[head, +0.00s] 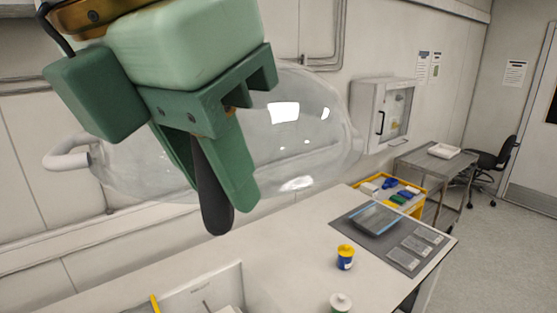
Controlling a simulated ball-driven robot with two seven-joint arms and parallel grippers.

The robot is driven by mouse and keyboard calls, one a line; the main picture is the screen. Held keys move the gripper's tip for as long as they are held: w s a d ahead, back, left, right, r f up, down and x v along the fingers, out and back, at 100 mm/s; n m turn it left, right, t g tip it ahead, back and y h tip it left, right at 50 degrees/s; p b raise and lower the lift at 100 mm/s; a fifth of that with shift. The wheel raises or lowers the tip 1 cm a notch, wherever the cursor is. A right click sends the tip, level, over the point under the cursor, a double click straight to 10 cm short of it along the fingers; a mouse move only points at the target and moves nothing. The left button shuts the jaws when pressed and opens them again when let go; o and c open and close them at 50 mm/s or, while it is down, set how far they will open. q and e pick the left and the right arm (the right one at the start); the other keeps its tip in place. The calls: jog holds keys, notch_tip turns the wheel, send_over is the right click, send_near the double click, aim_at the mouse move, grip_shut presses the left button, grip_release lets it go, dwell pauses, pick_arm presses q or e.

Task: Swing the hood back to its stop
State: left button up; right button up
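The hood (325,150) is a clear, rounded dome across the middle of the head view, above the white bench. The gripper looks shut on this handle. Where the handle joins the hood is hidden behind the gripper.
A white bent pipe (65,153) shows at the left. The white bench (290,250) holds a blue-and-yellow jar (345,257), a white-capped container (340,303) and a grey mat (432,260). A wall cabinet (368,112), yellow tray (424,205), grey cart (420,160) and chair (492,158) stand beyond.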

jog(key=shift+o, duration=0.5)
jog(key=shift+a, duration=0.65)
pick_arm(q)
jog(key=shift+a, duration=0.25)
pick_arm(e)
jog(key=shift+d, duration=0.45)
jog(key=shift+a, duration=0.1)
jog(key=shift+a, duration=0.1)
jog(key=shift+s+a+r, duration=0.1)
jog(key=shift+r, duration=0.3)
pick_arm(q)
notch_tip(320, 180, up, 6)
jog(key=p, duration=0.5)
jog(key=shift+f+p, duration=0.15)
jog(key=shift+p, duration=0.25)
pick_arm(e)
jog(key=v, duration=1.5)
jog(key=shift+s+r, duration=0.1)
jog(key=shift+r, duration=0.05)
